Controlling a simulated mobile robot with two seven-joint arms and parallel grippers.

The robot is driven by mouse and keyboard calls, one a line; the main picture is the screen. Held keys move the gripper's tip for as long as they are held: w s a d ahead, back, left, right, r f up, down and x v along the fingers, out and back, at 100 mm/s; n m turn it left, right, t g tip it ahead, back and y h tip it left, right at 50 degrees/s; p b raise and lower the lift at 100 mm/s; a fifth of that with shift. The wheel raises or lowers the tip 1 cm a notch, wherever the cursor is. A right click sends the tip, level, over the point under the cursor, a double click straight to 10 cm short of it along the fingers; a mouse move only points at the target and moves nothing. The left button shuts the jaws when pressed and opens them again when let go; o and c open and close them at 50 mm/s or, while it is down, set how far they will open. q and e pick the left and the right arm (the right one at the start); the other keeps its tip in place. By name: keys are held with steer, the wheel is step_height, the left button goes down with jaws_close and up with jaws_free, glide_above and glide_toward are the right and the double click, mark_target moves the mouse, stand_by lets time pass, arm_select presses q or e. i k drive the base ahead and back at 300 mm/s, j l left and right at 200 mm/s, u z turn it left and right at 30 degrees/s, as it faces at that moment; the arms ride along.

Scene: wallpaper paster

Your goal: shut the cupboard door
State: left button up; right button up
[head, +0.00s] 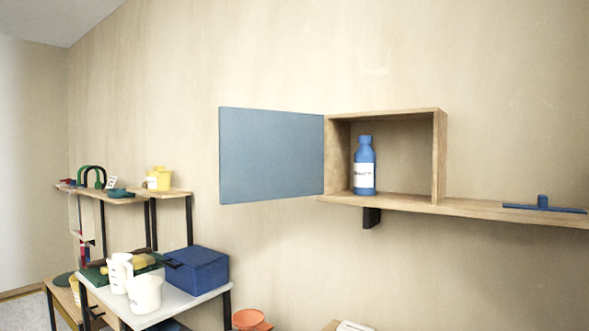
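The cupboard (439,155) is an open-fronted wooden box on a wall shelf. Its blue-grey door (271,156) is hinged on the cupboard's left side and stands wide open, swung out to the left. A blue bottle (365,168) with a white label stands upright inside the cupboard, towards the left. Neither my left nor my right gripper is in the head view.
The wooden shelf (480,209) runs on to the right and bears a flat blue tool (544,206). At lower left, a white-topped table (185,300) holds a blue box (196,270) and white jugs. An orange pot (250,320) is at the bottom. The space before the cupboard looks clear.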

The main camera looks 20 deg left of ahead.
mark_target(264, 155)
steer(key=j+z, duration=0.25)
steer(key=z, duration=0.15)
steer(key=j+z, duration=0.25)
steer(key=z, duration=0.15)
steer(key=j+z, duration=0.2)
steer(key=j, duration=0.25)
steer(key=k+j+z, duration=0.2)
steer(key=j, duration=0.2)
steer(key=k+j+z, duration=0.1)
steer(key=j, duration=0.35)
steer(key=k+j+z, duration=0.15)
steer(key=j, duration=0.25)
steer(key=k+j, duration=0.1)
steer(key=j, duration=0.25)
steer(key=k+j, duration=0.15)
steer(key=j, duration=0.2)
steer(key=k+j, duration=0.1)
steer(key=j, duration=0.25)
steer(key=k+j, duration=0.15)
steer(key=j, duration=0.2)
steer(key=k+j, duration=0.1)
steer(key=j, duration=0.25)
steer(key=z, duration=0.05)
